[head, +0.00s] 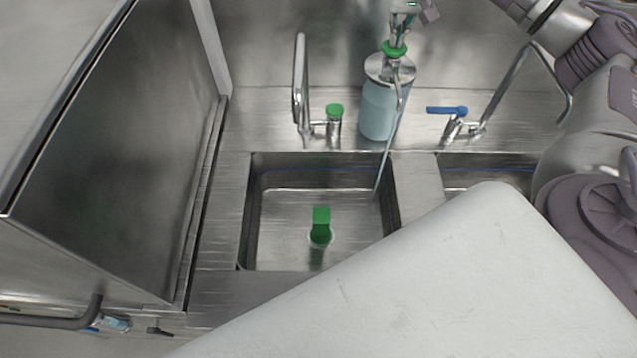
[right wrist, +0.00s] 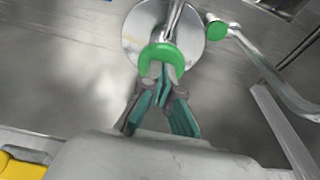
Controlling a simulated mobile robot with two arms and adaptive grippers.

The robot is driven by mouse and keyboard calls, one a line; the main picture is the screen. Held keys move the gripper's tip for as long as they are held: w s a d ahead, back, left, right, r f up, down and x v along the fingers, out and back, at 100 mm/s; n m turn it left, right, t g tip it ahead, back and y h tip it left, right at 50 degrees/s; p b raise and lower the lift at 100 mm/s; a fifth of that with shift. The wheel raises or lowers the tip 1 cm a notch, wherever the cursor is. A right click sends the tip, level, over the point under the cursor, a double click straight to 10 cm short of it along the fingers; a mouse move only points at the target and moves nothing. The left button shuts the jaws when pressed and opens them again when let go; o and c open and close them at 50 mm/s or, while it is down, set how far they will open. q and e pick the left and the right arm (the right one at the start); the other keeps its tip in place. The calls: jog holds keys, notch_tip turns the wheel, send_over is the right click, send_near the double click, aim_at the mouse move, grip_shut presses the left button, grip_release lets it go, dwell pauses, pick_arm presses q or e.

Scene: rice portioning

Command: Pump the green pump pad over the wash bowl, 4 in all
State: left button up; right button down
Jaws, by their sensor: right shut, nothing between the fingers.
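The green pump pad (head: 395,48) tops a dispenser bottle (head: 378,112) of pale blue liquid, which stands on the counter behind the wash bowl (head: 246,215). My right gripper (head: 401,30) is shut and empty, pointing down right over the pad. Its fingertips appear to touch the pad. In the right wrist view, the green pad (right wrist: 158,54) shows just beyond the closed fingertips (right wrist: 160,75). How far the pad is pressed I cannot tell. My left gripper is not in view.
A green-handled plug (head: 320,230) stands in the wash bowl. A tap with a green knob (head: 334,112) is left of the bottle, a blue-levered tap (head: 447,110) right. A second basin (head: 485,175) is partly hidden. A steel cabinet (head: 120,150) stands at left.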

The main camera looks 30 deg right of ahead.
jog(key=shift+f, duration=0.2)
jog(key=shift+w+d+p+v, duration=0.1)
jog(key=shift+w+p+v, duration=0.1)
jog(key=shift+p+v, duration=0.8)
jog(key=shift+w+d+p+v, duration=0.1)
jog(key=shift+w+p+v, duration=0.1)
jog(key=shift+p+v, duration=0.75)
jog(key=shift+r, duration=0.15)
jog(key=shift+s+f+b, duration=0.1)
jog(key=shift+f+b, duration=1.25)
jog(key=shift+f, duration=0.75)
jog(key=shift+w+d+p+v, duration=0.1)
jog(key=shift+w+p+v, duration=0.1)
jog(key=shift+p+v, duration=0.75)
jog(key=shift+w+d+p+v, duration=0.1)
jog(key=shift+w+p+v, duration=0.1)
jog(key=shift+p+v, duration=0.8)
jog(key=shift+r, duration=0.2)
